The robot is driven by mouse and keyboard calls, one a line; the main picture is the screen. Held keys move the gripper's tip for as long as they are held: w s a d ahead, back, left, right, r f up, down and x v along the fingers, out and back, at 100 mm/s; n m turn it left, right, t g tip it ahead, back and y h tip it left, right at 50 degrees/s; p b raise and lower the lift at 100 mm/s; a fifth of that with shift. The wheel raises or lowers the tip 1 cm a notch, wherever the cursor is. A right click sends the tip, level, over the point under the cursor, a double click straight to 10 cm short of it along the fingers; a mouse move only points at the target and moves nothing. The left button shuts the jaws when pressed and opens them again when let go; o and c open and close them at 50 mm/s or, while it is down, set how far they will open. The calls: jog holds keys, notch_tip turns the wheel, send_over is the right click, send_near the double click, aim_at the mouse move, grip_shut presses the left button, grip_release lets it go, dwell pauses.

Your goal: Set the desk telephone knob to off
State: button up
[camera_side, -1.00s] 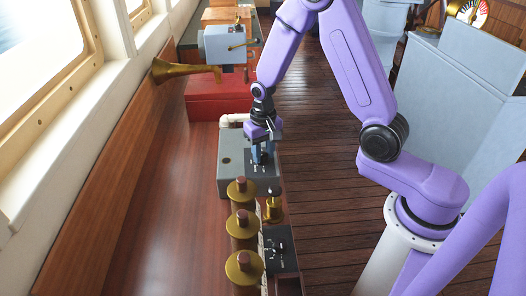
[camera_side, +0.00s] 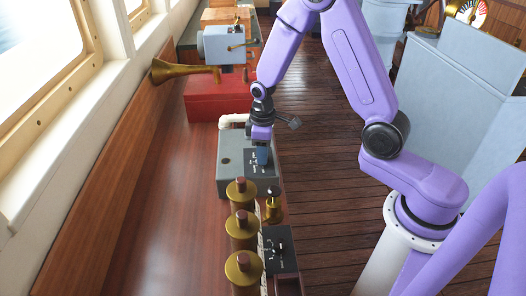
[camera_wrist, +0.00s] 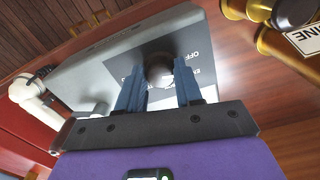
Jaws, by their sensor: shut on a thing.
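The desk telephone is a grey box (camera_side: 231,178) on the wooden counter, with a white handset (camera_side: 233,121) at its far end. Its top carries a dark panel with white lettering, and "OFF" is readable in the wrist view. The round dark knob (camera_wrist: 158,70) sits on that panel. My gripper (camera_side: 262,158) is over the panel, its blue fingers pointing down. In the wrist view my gripper (camera_wrist: 159,88) has one finger on each side of the knob, shut on it. The knob's pointer is hidden, so its setting cannot be told.
Several brass-topped cylinders (camera_side: 242,226) stand in a row nearer the camera, beside a small brass fitting (camera_side: 273,206) and another dark dial panel (camera_side: 280,249). A red box (camera_side: 205,101) with a brass horn (camera_side: 176,70) is beyond. The counter at left is clear.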

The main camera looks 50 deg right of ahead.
jog(key=shift+w+n, duration=0.1)
jog(key=shift+n, duration=0.9)
jog(key=o, duration=1)
jog(key=shift+o, duration=0.2)
jog(key=shift+r, duration=0.15)
notch_tip(320, 180, up, 17)
jog(key=shift+r, duration=0.1)
jog(key=s+a+f+n, duration=0.1)
jog(key=s+a+n, duration=0.1)
jog(key=s, duration=1.1)
jog(key=s+a+f+n, duration=0.1)
jog(key=s+a, duration=0.1)
jog(key=s, duration=1.2)
jog(key=shift+a+f+n, duration=0.2)
jog(key=shift+f+n, duration=0.15)
jog(key=shift+n, duration=0.05)
